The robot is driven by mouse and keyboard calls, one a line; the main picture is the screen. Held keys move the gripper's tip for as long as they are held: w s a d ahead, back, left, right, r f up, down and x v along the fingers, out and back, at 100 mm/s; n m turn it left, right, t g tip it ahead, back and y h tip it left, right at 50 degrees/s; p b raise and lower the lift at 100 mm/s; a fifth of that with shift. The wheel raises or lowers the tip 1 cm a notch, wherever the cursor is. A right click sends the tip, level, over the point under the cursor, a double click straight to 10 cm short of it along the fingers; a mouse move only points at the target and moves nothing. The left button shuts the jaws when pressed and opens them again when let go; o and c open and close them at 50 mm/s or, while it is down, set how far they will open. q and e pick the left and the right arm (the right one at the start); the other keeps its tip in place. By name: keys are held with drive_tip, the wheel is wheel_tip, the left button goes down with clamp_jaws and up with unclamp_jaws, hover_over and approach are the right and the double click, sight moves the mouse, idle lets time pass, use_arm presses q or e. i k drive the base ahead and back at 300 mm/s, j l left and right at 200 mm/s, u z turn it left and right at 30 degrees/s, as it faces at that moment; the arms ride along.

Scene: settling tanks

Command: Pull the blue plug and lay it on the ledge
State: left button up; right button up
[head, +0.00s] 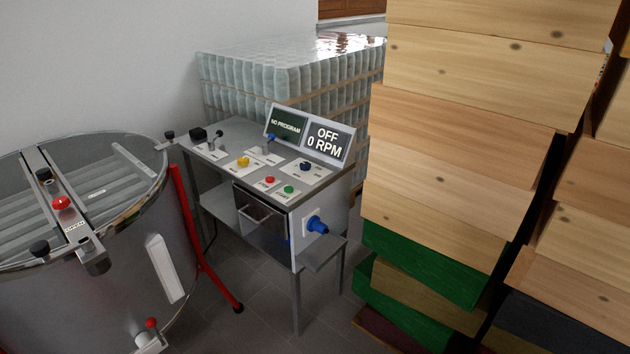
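The blue plug (317,225) sticks out of a white socket plate (307,222) on the right side of the grey control stand. It appears seated in the socket. The ledge (322,255) is a small grey shelf just below the plug, and its visible top looks bare. Neither of my grippers shows in the head view.
The control stand (228,160) carries buttons, knobs and a display reading OFF, 0 RPM. A steel tank (180,235) with a red leg (190,225) stands left. Stacked wooden boxes (445,130) rise close on the right. Pallets of jars (290,72) stand behind.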

sight(316, 226)
drive_tip(key=i, duration=1.3)
drive_tip(key=z, duration=0.2)
